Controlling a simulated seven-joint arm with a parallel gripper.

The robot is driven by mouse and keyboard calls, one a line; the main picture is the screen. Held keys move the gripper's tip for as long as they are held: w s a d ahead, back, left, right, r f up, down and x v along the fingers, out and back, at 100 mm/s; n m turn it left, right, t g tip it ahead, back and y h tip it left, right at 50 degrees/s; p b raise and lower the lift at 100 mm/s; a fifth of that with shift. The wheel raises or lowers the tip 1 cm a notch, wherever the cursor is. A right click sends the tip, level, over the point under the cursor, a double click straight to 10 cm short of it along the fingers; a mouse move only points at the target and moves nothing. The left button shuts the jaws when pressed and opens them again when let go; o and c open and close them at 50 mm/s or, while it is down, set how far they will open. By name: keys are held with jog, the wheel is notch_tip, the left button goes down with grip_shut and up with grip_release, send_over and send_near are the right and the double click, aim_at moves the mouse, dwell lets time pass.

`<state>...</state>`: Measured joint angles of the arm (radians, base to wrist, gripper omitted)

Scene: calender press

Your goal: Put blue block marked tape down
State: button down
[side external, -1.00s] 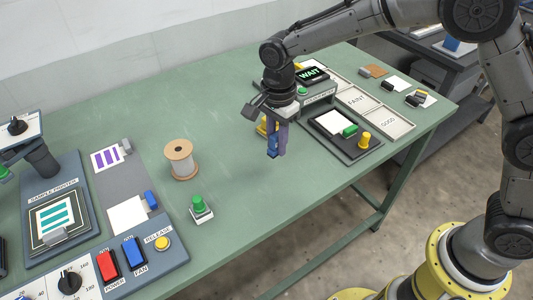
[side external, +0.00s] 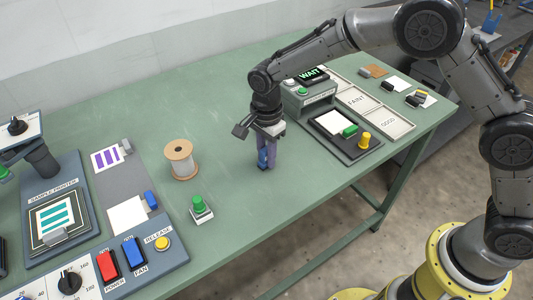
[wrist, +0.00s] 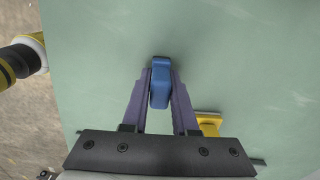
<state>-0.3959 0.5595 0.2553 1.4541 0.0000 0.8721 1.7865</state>
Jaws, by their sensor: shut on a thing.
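The blue block (wrist: 160,84) is between the two purple fingers of my gripper (wrist: 161,80) in the wrist view. In the side external view my gripper (side external: 267,160) points down at the green table, and a little of the blue block (side external: 262,158) shows at the fingertips. The block is at or just above the table top; I cannot tell if it touches. The marking on the block is not readable. A yellow thing (wrist: 209,122) lies behind the right finger in the wrist view and is partly hidden.
A wooden spool (side external: 181,160) and a green button (side external: 200,208) stand left of my gripper. A dark tray (side external: 345,137) with a white pad, green block and yellow knob lies to the right, near the WAIT display (side external: 312,74). The green table (side external: 235,215) in front is clear.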

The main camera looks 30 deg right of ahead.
aim_at(263, 149)
jog(key=c, duration=0.7)
grip_release()
jog(key=shift+f, duration=0.1)
jog(key=shift+w+a+r, duration=0.1)
jog(key=shift+a+r, duration=0.05)
jog(key=shift+r, duration=2.15)
jog(key=shift+w+a+r, duration=0.1)
jog(key=shift+r, duration=2.25)
jog(key=shift+w+a+r, duration=0.1)
jog(key=shift+a+r, duration=0.05)
jog(key=shift+r, duration=2.15)
jog(key=shift+s, duration=0.1)
